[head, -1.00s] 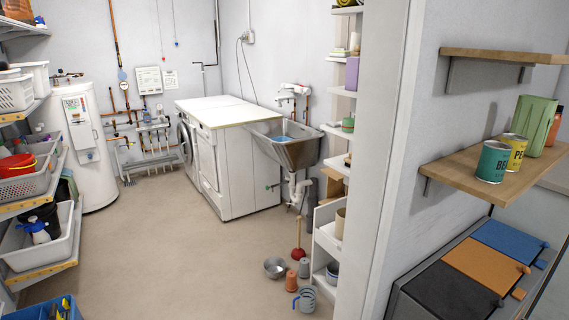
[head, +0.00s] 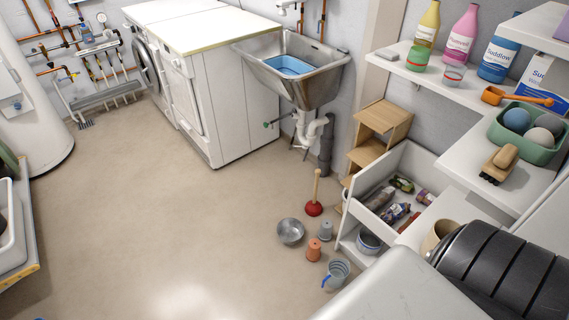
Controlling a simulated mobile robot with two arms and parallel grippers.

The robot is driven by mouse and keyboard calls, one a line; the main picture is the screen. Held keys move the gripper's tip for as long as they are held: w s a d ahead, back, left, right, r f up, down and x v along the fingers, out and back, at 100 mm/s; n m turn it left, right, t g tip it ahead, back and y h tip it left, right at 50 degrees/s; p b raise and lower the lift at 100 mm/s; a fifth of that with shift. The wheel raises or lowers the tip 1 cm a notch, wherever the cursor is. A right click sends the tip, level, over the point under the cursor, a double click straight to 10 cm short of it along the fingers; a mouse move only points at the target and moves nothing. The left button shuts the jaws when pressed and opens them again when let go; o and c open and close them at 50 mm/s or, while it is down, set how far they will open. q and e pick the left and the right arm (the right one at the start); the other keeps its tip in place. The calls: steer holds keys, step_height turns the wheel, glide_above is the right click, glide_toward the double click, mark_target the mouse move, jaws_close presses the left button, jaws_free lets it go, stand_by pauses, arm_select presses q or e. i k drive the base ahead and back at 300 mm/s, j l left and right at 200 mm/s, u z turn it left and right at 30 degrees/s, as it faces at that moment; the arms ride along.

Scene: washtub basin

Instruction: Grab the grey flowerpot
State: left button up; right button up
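The grey flowerpot (head: 325,231) is small and seems to stand upside down on the beige floor in the head view, right of centre. A terracotta flowerpot (head: 314,250) stands close in front of it, slightly to the left. A metal bowl (head: 291,232) is to its left, and a plunger (head: 314,207) with a red cup stands behind it. A blue-grey jug (head: 337,273) stands in front, to the right. Neither of my grippers shows in the view.
A white shelf unit (head: 408,160) with a drawer of packets stands right of the pots. A steel sink (head: 300,85) and white washing machines (head: 225,90) are behind. Left are a white tank (head: 30,110) and a shelf edge. The floor (head: 190,220) left of the pots is clear.

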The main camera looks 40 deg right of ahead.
mark_target(325, 234)
steer(key=i+z, duration=0.1)
steer(key=i, duration=0.55)
steer(key=i+j+z, duration=0.1)
steer(key=i, duration=0.55)
steer(key=i+j+z, duration=0.1)
steer(key=i, duration=0.5)
